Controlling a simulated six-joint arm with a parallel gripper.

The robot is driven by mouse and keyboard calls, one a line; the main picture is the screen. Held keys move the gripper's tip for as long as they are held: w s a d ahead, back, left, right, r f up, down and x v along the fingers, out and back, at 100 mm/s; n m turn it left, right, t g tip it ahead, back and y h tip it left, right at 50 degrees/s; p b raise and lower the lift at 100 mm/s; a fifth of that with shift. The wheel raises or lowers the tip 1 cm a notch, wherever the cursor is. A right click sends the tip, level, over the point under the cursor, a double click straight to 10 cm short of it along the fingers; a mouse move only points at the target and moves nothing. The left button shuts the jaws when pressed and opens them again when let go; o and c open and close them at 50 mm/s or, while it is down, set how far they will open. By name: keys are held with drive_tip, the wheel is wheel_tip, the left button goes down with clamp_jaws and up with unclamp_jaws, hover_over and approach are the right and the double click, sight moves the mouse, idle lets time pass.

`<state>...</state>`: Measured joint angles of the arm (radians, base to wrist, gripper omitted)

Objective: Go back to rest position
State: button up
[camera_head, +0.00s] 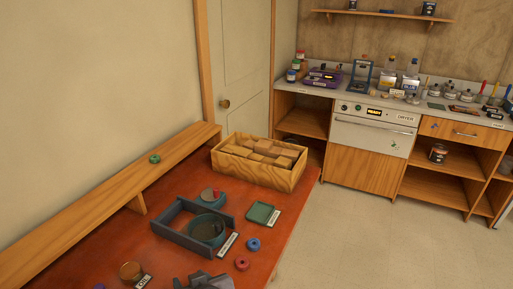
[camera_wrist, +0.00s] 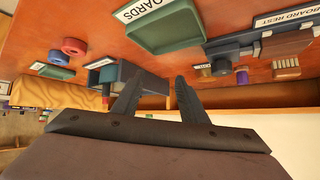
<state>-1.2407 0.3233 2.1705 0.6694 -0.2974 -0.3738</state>
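My gripper (camera_head: 205,281) shows only in part at the bottom edge of the head view, low over the red-brown table. In the wrist view my gripper (camera_wrist: 156,85) has its two dark fingers spread apart, with nothing held between them. The wrist view looks across the table top, with a green tray (camera_wrist: 165,32) labelled for boards above the fingertips in the picture.
A wooden box (camera_head: 257,178) of brown blocks stands at the table's far end. A raised wooden ledge (camera_head: 90,215) runs along the left. Open floor lies to the right.

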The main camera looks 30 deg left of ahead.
drive_tip(key=w+d+m+g+h+p, duration=0.15)
drive_tip(key=w+d, duration=0.35)
drive_tip(key=d, duration=0.7)
drive_tip(key=w+d+m+h+p, duration=0.1)
drive_tip(key=w+d+m+h, duration=0.3)
drive_tip(key=d, duration=0.9)
drive_tip(key=s+d+m+g+h+p, duration=0.1)
drive_tip(key=s+d, duration=0.3)
drive_tip(key=d, duration=0.8)
drive_tip(key=s+d+m+g+h+p, duration=0.1)
drive_tip(key=s+d+m+g+h, duration=0.1)
drive_tip(key=d, duration=0.9)
drive_tip(key=s+m+g, duration=0.1)
drive_tip(key=s, duration=0.1)
drive_tip(key=shift+s+d, duration=0.3)
drive_tip(key=shift+d, duration=0.05)
drive_tip(key=shift+o, duration=0.5)
drive_tip(key=shift+m, duration=0.25)
